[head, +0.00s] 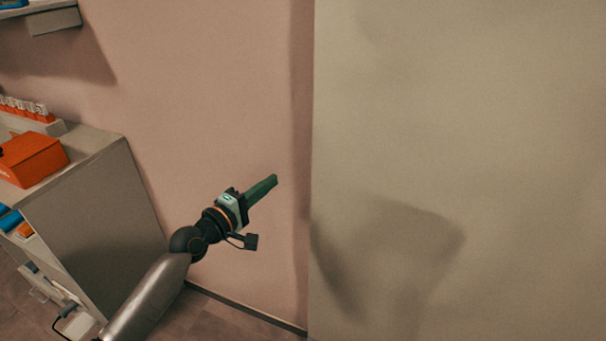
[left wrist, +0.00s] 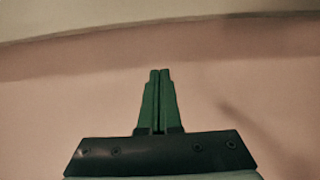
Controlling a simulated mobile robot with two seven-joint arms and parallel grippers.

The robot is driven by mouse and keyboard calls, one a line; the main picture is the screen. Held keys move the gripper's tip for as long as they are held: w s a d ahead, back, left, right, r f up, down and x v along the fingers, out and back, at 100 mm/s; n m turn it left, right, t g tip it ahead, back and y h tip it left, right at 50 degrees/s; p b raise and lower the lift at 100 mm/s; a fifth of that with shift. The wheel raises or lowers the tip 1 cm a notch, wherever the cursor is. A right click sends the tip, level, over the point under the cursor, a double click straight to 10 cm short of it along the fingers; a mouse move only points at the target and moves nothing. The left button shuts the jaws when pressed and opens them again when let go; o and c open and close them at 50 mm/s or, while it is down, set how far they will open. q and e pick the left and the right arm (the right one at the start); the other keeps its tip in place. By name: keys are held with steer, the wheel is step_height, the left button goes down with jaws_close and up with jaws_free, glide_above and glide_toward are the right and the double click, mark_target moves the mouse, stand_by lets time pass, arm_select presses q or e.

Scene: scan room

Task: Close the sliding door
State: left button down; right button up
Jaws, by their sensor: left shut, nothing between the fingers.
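The sliding door (head: 460,130) is a large plain beige panel filling the right half of the head view. Its left edge runs upright in front of the pink wall. My left gripper (head: 274,180) has green fingers that are shut and empty. In the head view it appears left of the door's edge, pointing up and right, with a gap in the picture between fingertips and edge. In the left wrist view the closed fingers (left wrist: 160,73) point toward a pale band (left wrist: 120,15) at the top, likely the door. No handle shows. My right gripper is not in view.
A pink wall (head: 200,90) stands behind my arm. At the left, a grey cabinet (head: 90,210) holds an orange box (head: 32,158) and a rack of orange-capped items (head: 28,110). A shelf (head: 52,20) hangs at the top left. Brown floor (head: 190,315) shows below.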

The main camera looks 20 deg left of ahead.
arm_select(q)
steer(key=w+d+p, duration=0.1)
steer(key=w+d, duration=0.5)
steer(key=shift+w+p, duration=0.25)
steer(key=shift+p, duration=0.1)
steer(key=shift+d, duration=0.1)
stand_by(0.4)
